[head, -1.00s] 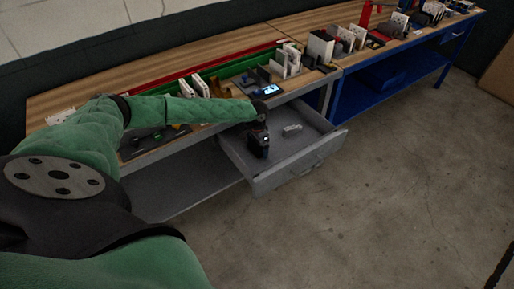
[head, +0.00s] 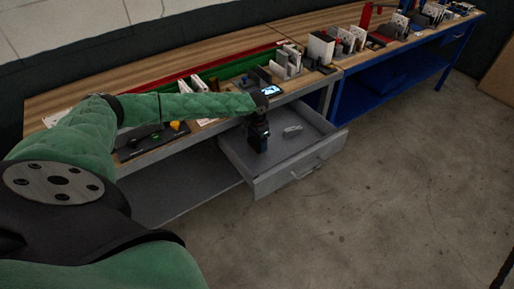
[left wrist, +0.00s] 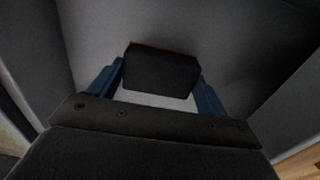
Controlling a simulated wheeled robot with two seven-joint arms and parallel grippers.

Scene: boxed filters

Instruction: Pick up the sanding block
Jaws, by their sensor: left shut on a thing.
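The sanding block (left wrist: 160,71) is a dark block with a thin orange-brown edge along its far side in the left wrist view. My left gripper (left wrist: 156,88) is shut on it, with one blue finger at each side of the block. In the head view my left gripper (head: 258,146) points down inside the open drawer (head: 285,165), near its left side. The block cannot be made out there, as the gripper hides it. Whether it touches the drawer floor is unclear. My right gripper is not in view.
A small light grey object (head: 292,130) lies in the drawer, right of my left gripper. The wooden bench top (head: 110,85) above holds several boxes, trays and a device with a lit screen (head: 271,91). A blue bench (head: 385,80) stands at the right. The floor in front is clear.

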